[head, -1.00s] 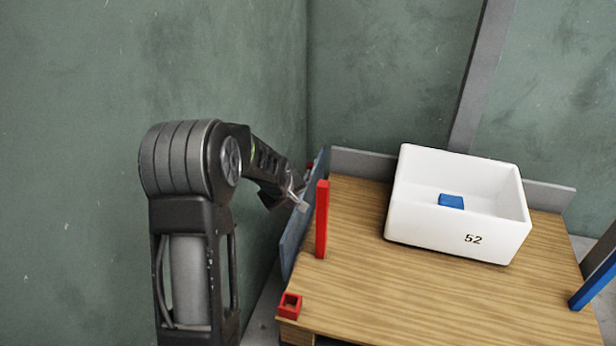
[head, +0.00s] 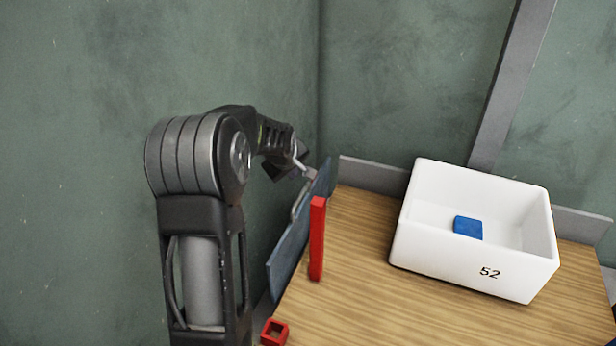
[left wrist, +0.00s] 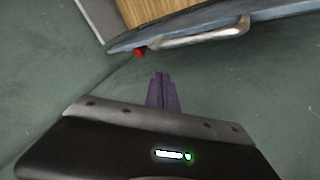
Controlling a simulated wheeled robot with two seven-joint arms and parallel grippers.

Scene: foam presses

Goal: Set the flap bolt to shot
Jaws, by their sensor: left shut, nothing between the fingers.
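A blue-grey flap (head: 288,250) stands along the left side of the wooden table. A metal bar handle is on its outer face, and it shows in the left wrist view (left wrist: 200,38). I cannot make out the flap bolt for sure; a red upright post (head: 317,238) stands by the flap and a red square socket (head: 274,332) sits at the near left corner. My left gripper (head: 310,174) is at the far end of the flap. In the left wrist view its fingers (left wrist: 162,90) are shut and empty, apart from the handle. My right gripper is out of view.
A white bin (head: 470,262) marked 52 stands on the table (head: 355,260), with a blue block (head: 468,228) inside. A low grey rim (head: 375,176) runs along the back. A green wall is close on the left.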

